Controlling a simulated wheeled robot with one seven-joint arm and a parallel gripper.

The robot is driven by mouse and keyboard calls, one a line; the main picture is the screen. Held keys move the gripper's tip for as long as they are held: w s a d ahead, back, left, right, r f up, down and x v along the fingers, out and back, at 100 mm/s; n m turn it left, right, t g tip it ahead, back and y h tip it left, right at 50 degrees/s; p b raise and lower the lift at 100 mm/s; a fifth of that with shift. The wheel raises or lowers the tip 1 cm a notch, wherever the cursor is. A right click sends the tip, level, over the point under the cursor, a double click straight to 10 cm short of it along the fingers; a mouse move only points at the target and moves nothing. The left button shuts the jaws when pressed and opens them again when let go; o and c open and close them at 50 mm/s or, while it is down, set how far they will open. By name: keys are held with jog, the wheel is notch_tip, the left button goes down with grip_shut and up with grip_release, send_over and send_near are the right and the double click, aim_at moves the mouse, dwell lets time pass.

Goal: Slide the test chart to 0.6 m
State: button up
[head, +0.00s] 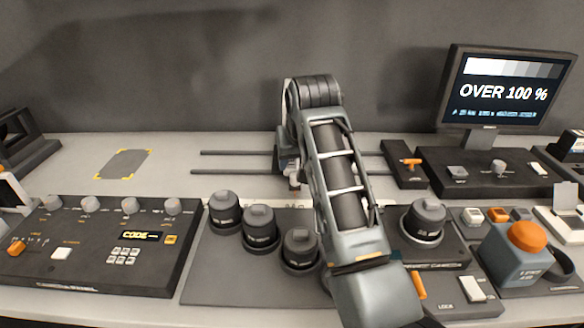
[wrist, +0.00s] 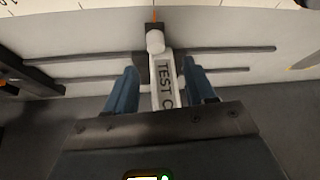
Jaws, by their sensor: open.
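The test chart's white piece, lettered "TEST C" (wrist: 165,80), shows in the wrist view with a rounded white knob (wrist: 155,42) at its far end. My gripper (wrist: 160,88) is open, with one blue finger on each side of the white piece. Whether either finger touches it I cannot tell. Two dark parallel rails (wrist: 235,50) run sideways beyond and beside the fingers. In the head view the rails (head: 235,172) lie on the pale bench, and my gripper (head: 289,168) is over them, largely hidden by my arm. No distance marking is readable.
A monitor (head: 505,92) at back right reads "OVER 100 %". A control panel (head: 95,255) stands at front left. Several dark lens-like cylinders (head: 260,228) stand on a grey mat (head: 225,275). A yellow-cornered grey patch (head: 124,164) is clear.

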aim_at(295, 173)
jog(key=shift+g, duration=0.7)
jog(key=x, duration=0.7)
jog(key=shift+w+d+p, duration=0.3)
jog(key=shift+w+p, duration=0.05)
jog(key=shift+w, duration=0.1)
grip_shut()
